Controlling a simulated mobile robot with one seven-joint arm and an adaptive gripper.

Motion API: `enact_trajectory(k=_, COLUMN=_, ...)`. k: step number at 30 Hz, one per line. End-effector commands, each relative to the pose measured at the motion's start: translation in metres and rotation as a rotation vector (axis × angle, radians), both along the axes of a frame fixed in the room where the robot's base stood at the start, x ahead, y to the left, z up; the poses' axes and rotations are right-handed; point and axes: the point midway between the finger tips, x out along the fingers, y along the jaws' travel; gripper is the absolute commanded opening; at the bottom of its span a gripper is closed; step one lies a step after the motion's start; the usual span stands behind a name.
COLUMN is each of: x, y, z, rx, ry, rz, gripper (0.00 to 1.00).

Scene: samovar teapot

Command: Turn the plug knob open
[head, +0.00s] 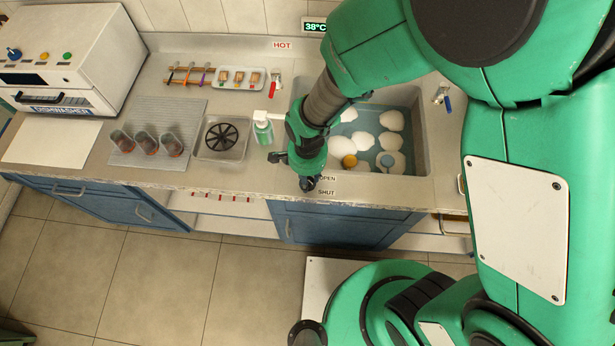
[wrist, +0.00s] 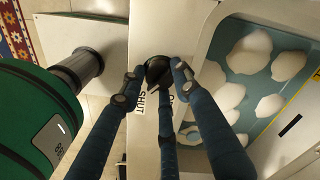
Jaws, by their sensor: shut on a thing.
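The dark plug knob (wrist: 156,70) shows in the wrist view on the pale counter front edge, beside the printed words SHUT and OPEN. My gripper (wrist: 155,80) is shut on it, with its fingers around the knob. A light pointer mark on the knob is partly covered. The sink (head: 422,165) holds water and several white rounded pieces.
A green soap bottle (head: 263,130) stands close left of my arm. A clear tub with a black wheel-like insert (head: 222,136) and a mat with several cups (head: 145,143) are further left. Red-handled (head: 273,90) and blue-handled taps (head: 445,100) flank the sink.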

Motion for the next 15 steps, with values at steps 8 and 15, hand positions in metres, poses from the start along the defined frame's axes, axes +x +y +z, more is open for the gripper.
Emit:
enact_trajectory(k=8, x=0.0005, y=0.0004, z=0.0017, rx=0.001, ry=-0.001, rz=0.203, gripper=0.05)
enact_trajectory(k=15, x=-0.0001, y=0.0, z=0.0015, rx=0.0, ry=0.0, rz=0.428, gripper=0.05)
